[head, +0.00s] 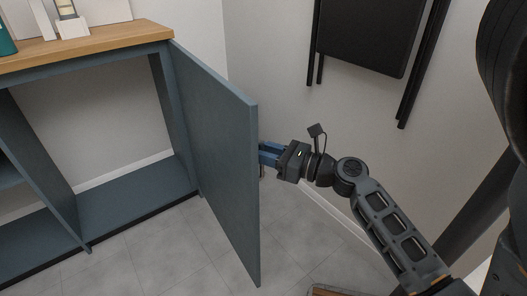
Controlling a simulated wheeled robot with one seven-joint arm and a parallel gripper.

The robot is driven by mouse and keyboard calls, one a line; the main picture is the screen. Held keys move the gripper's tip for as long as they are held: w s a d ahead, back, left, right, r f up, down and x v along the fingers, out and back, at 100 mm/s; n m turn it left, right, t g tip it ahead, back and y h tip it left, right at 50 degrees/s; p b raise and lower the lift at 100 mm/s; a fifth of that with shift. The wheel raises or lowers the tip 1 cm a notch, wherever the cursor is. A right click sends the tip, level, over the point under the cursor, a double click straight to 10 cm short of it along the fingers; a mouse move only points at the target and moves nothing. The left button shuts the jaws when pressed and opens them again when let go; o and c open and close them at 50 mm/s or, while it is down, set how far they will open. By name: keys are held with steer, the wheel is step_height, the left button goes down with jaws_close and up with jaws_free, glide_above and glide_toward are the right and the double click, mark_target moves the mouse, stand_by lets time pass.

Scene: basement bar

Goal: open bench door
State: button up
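The bench (96,49) is a blue-grey cabinet with a wooden top, at the left of the head view. Its door (212,145) stands swung wide out from the right side of the bench, and the compartment (108,120) behind it is open to view and empty. My gripper (264,155) is at the far side of the door, close to its free edge. The blue fingers are partly hidden by the door edge, so I cannot tell whether they touch it or are open or shut.
A black folded item (368,35) is against the wall at upper right. White objects (72,24) and a teal item (6,40) stand on the bench top. Grey floor tiles (160,245) in front of the bench are clear. A brown-edged item (340,291) lies at the bottom.

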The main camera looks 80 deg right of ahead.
steer(key=s+a, duration=0.1)
steer(key=s, duration=0.6)
steer(key=shift+s+a+p, duration=0.25)
steer(key=shift+s+p, duration=0.05)
steer(key=shift+s, duration=0.05)
stand_by(0.4)
steer(key=a+f+n+g, duration=0.5)
steer(key=a+f+n, duration=0.45)
steer(key=n, duration=0.25)
steer(key=s+a+r+n, duration=0.1)
steer(key=s+a+n, duration=0.1)
steer(key=a+n, duration=0.4)
steer(key=s+a+r+n, duration=0.2)
steer(key=a+n, duration=0.2)
steer(key=n, duration=0.4)
steer(key=s+a+r+n+t+y, duration=0.2)
steer(key=a+r+n+y, duration=0.2)
steer(key=a+r+n, duration=0.55)
step_height(320, 180, up, 16)
steer(key=n+p, duration=0.2)
steer(key=p, duration=1.6)
steer(key=shift+a+r+n+h, duration=0.15)
steer(key=shift+a+n+h, duration=0.1)
steer(key=shift+n+h, duration=0.1)
